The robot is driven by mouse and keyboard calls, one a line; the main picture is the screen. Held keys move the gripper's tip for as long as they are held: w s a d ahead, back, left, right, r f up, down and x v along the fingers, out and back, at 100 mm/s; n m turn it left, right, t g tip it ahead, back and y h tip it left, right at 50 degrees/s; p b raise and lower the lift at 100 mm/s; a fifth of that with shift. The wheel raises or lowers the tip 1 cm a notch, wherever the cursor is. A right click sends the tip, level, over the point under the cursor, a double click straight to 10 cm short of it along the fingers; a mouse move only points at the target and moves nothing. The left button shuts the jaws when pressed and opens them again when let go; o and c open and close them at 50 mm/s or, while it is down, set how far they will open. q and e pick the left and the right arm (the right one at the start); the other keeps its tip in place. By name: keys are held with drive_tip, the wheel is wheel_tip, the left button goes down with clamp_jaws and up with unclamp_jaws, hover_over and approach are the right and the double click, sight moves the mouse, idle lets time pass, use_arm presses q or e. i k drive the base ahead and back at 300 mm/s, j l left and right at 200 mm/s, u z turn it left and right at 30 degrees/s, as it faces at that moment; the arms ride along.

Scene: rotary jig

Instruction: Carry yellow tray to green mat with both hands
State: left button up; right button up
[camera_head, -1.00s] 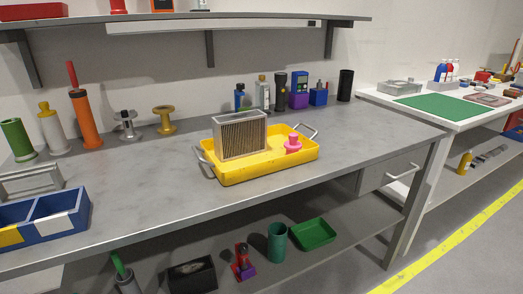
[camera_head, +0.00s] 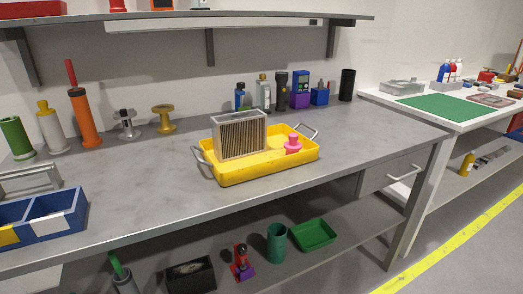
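The yellow tray (camera_head: 246,176) sits on the grey workbench, with a metal handle at its left end (camera_head: 200,163) and another at its right end (camera_head: 307,131). A framed pleated filter (camera_head: 239,136) stands upright in its left part. A pink knobbed piece (camera_head: 293,145) stands in its right part. The green mat (camera_head: 440,106) lies flat on the white table at the right and its visible surface is bare. Neither of my grippers shows in the head view.
The grey workbench (camera_head: 150,190) is clear around the tray. A blue bin (camera_head: 50,214) and several spools stand left; bottles and devices line the back. A gap separates the workbench from the white table (camera_head: 388,97). A grey tray (camera_head: 402,86) and a pinkish tray (camera_head: 491,100) flank the mat.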

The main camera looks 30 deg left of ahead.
sight(447, 106)
drive_tip(key=i+l+u, duration=0.1)
drive_tip(key=i, duration=0.35)
drive_tip(key=i+l+u, duration=0.15)
drive_tip(key=i, duration=0.25)
drive_tip(key=i+l+u, duration=0.1)
drive_tip(key=i, duration=0.35)
